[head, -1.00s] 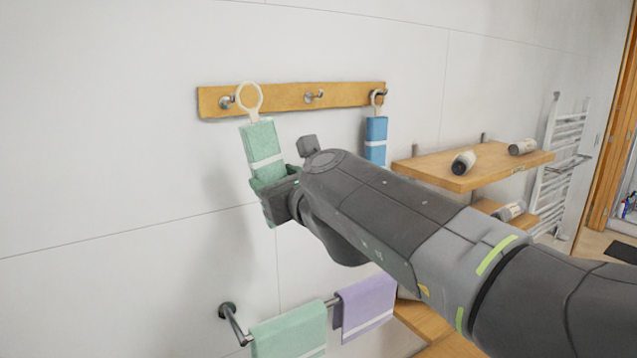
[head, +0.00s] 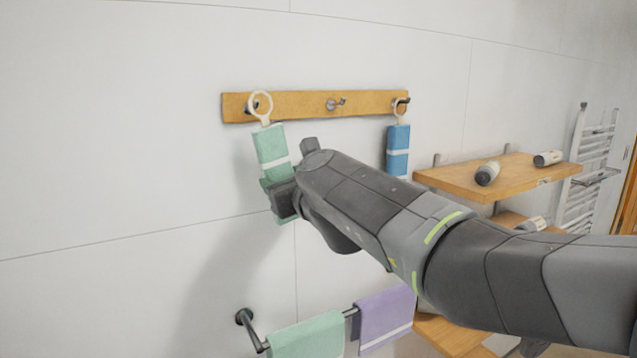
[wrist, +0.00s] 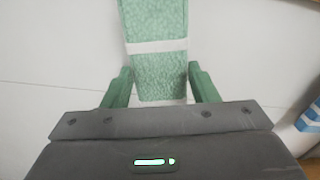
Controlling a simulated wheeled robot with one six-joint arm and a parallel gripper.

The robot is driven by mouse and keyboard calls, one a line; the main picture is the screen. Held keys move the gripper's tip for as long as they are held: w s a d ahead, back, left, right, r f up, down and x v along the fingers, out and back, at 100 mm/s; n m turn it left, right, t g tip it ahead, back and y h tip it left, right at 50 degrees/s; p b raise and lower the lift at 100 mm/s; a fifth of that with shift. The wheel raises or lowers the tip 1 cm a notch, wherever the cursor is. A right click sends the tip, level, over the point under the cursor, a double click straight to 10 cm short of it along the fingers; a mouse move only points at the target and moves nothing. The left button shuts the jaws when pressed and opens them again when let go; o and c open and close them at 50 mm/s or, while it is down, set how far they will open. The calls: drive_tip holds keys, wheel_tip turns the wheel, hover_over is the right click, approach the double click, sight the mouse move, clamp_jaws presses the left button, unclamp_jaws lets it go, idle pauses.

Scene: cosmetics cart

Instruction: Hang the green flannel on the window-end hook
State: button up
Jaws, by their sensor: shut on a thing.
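The green flannel (head: 272,147) has a white band and a cream ring (head: 261,105) at its top. My gripper (head: 282,199) is shut on its lower part, and the flannel hangs upright with a slight tilt. In the wrist view the flannel (wrist: 153,75) runs up between the two fingers (wrist: 160,88). The ring overlaps the left hook (head: 250,108) of the wooden rail (head: 300,106) in the head view. I cannot tell whether the ring is around the hook or in front of it. The middle hook (head: 336,104) is bare.
A blue flannel (head: 398,150) hangs on the right hook. A wooden shelf (head: 500,177) with bottles stands to the right. Below is a towel bar (head: 245,328) with a green towel (head: 307,335) and a purple towel (head: 385,316). The wall at left is clear.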

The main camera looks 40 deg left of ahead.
drive_tip(key=shift+x, duration=1.3)
drive_tip(key=shift+w+a+f+b, duration=0.1)
drive_tip(key=shift+a+f+b, duration=0.2)
drive_tip(key=shift+f+b, duration=0.2)
drive_tip(key=shift+w+a+f+b, duration=0.1)
drive_tip(key=shift+a+f+b, duration=0.2)
drive_tip(key=shift+f+b, duration=0.2)
drive_tip(key=o, duration=1.1)
drive_tip(key=shift+c, duration=0.2)
drive_tip(key=p+v, duration=0.1)
drive_tip(key=v, duration=1.3)
